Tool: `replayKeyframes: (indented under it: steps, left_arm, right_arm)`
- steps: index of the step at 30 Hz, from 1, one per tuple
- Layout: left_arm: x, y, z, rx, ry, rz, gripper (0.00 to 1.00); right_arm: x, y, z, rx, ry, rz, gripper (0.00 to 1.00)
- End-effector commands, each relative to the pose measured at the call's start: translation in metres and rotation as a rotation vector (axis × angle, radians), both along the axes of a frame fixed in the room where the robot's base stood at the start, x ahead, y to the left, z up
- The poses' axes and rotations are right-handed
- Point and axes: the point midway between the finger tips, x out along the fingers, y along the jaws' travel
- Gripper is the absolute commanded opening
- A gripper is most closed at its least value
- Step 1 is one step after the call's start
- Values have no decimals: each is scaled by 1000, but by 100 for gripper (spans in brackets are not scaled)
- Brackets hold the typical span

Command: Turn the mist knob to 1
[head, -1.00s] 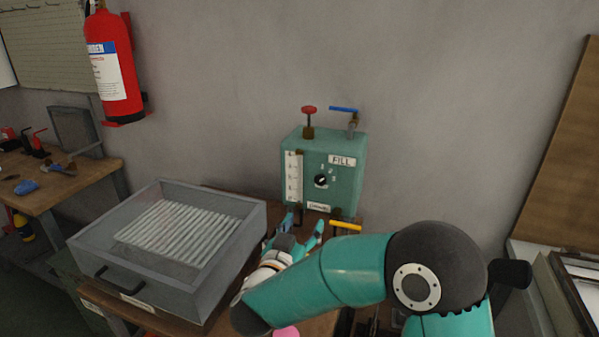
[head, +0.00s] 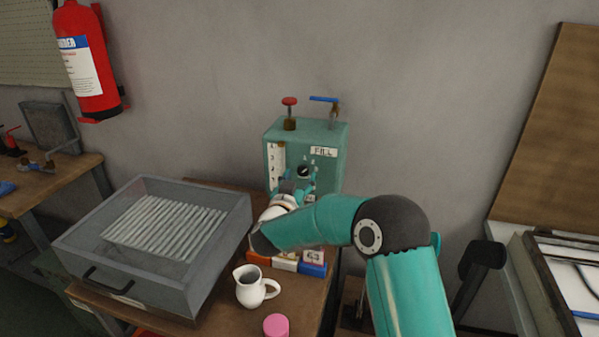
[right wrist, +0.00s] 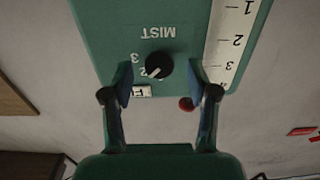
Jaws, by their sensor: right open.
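The mist knob (head: 303,171) is a small black dial on the front of the green box (head: 331,137). In the right wrist view the knob (right wrist: 158,66) appears upside down under the word MIST. Its white pointer mark slants to the lower left, close to the digit 2; a 3 shows beside it. My right gripper (head: 299,174) is at the panel. In the wrist view its open fingers (right wrist: 160,74) stand on either side of the knob, with a gap on both sides. My left gripper is not in view.
A red valve (head: 289,101) and a blue lever (head: 324,99) top the box. A grey tray (head: 75,240) stands left. A white jug (head: 249,289), a pink round object (head: 276,325) and coloured blocks (head: 312,268) are below my arm.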

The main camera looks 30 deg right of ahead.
Motion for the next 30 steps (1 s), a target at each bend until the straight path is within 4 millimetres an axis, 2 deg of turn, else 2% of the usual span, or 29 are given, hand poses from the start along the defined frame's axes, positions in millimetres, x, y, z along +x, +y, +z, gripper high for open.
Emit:
replayKeyframes:
  steps: [6, 16, 26, 27, 30]
  left_arm:
    - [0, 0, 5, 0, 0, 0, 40]
    - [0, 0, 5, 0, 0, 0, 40]
    - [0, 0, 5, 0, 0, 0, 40]
    - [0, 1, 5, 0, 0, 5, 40]
    - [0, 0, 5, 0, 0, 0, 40]
  right_arm:
    - [12, -16, 0, 1, -1, -2, 59]
    - [14, -18, 0, 0, 0, -1, 59]
    - [14, -17, 0, 1, -1, -1, 4]
    - [16, -6, 0, 1, -1, 6, 0]
    - [15, -13, 0, -1, 2, 3, 0]
